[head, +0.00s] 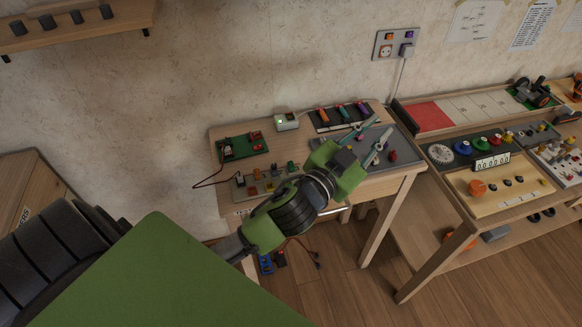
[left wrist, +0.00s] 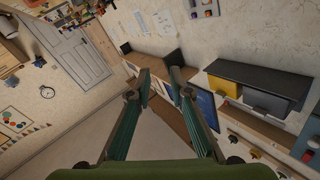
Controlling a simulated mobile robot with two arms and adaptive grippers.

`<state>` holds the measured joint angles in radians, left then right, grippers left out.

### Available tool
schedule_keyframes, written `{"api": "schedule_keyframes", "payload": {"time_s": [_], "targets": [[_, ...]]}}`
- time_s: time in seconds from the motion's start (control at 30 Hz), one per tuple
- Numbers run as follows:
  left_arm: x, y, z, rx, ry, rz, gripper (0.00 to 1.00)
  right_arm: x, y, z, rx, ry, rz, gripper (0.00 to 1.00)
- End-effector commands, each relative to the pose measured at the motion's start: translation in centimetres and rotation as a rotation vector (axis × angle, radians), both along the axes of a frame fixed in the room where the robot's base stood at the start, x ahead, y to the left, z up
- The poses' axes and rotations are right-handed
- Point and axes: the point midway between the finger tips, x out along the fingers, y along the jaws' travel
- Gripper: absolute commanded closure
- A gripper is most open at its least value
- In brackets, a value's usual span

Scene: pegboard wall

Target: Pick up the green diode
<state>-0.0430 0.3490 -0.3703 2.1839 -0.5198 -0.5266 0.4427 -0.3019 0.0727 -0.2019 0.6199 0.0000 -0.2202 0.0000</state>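A small green part (head: 291,167), which looks like the green diode, stands at the right end of a row of small coloured parts on the small table against the wall. It is too small to make out in detail. My left gripper (head: 381,127) is open and empty, above the right part of this table, to the right of the green part and apart from it. In the left wrist view my left gripper (left wrist: 160,72) shows two spread fingers with nothing between them; the green part does not show there. My right gripper is in neither view.
A green circuit board (head: 243,148) with a wire, a white box (head: 287,121) and a dark tray (head: 343,116) of coloured parts share the table. A grey mat (head: 403,147) lies under my gripper. A workbench (head: 444,189) stands to the right.

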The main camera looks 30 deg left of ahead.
Motion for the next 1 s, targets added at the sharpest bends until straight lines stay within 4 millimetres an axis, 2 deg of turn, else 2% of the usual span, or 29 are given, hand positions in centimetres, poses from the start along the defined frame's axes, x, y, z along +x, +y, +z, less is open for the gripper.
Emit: {"api": "schedule_keyframes", "payload": {"time_s": [0.03,0.1,0.2,0.27,0.37,0.43,0.53,0.6,0.67,0.77,0.87,0.9,1.0], "targets": [[0.7,-1.7,3.1,0.028,-0.108,-0.065,0.81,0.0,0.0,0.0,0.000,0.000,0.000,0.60],[0.7,-4.7,7.0,0.072,-0.258,-0.182,0.81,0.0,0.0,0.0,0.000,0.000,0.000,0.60],[-0.5,-9.3,11.0,0.158,-0.439,-0.378,0.81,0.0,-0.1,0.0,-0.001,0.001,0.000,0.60],[-1.8,-11.9,12.3,0.224,-0.523,-0.506,0.81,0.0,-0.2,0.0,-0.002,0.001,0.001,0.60],[-4.1,-15.7,12.5,0.360,-0.617,-0.728,0.81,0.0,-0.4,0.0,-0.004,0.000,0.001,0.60],[-5.6,-17.4,11.2,0.473,-0.641,-0.884,0.81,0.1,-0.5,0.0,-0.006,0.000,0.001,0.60],[-7.1,-18.3,7.9,0.655,-0.612,-1.094,0.81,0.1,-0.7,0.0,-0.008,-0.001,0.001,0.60],[-7.5,-17.5,5.1,0.795,-0.547,-1.226,0.81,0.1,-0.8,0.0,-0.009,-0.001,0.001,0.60],[-7.4,-15.8,2.5,0.918,-0.460,-1.322,0.81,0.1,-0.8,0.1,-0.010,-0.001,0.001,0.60],[-6.5,-11.2,-1.4,1.121,-0.251,-1.443,0.81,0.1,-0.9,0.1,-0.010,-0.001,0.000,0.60],[-5.2,-4.5,-4.0,1.303,0.020,-1.498,0.81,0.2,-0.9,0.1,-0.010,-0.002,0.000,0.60],[-4.7,-1.5,-4.5,1.363,0.138,-1.500,0.81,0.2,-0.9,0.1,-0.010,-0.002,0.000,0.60],[-4.0,5.5,-4.7,1.472,0.419,-1.471,0.81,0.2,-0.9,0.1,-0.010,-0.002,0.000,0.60]]}}
